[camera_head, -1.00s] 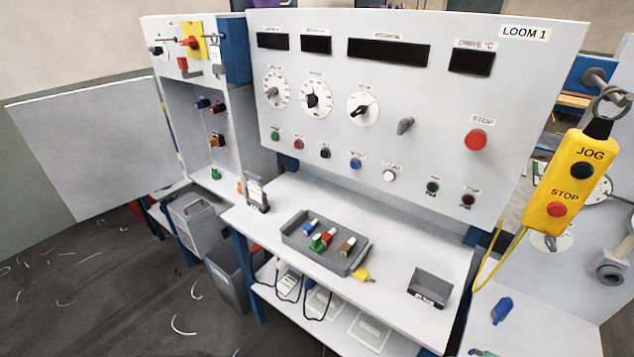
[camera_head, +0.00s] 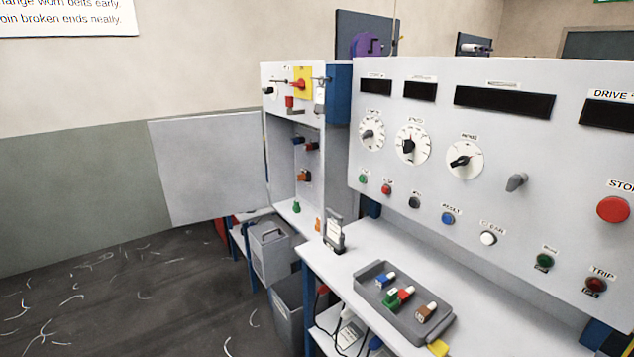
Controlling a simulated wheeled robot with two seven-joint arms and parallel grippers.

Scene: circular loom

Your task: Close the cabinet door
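The cabinet door (camera_head: 208,168) is a flat light grey panel in the head view. It stands wide open, swung out to the left of the cabinet (camera_head: 283,165). The cabinet's inside shows several coloured plugs or fittings and a green one on its floor. Above the opening, a red switch on a yellow plate (camera_head: 303,83) sits on the cabinet's top panel. Neither of my grippers shows in the view.
A control panel (camera_head: 480,120) with dials and buttons stands right of the cabinet. Below it, a bench holds a grey tray (camera_head: 440,325) of coloured plugs. Grey bins (camera_head: 270,255) stand under the cabinet. The floor (camera_head: 120,300) at left is open, with scattered thread scraps.

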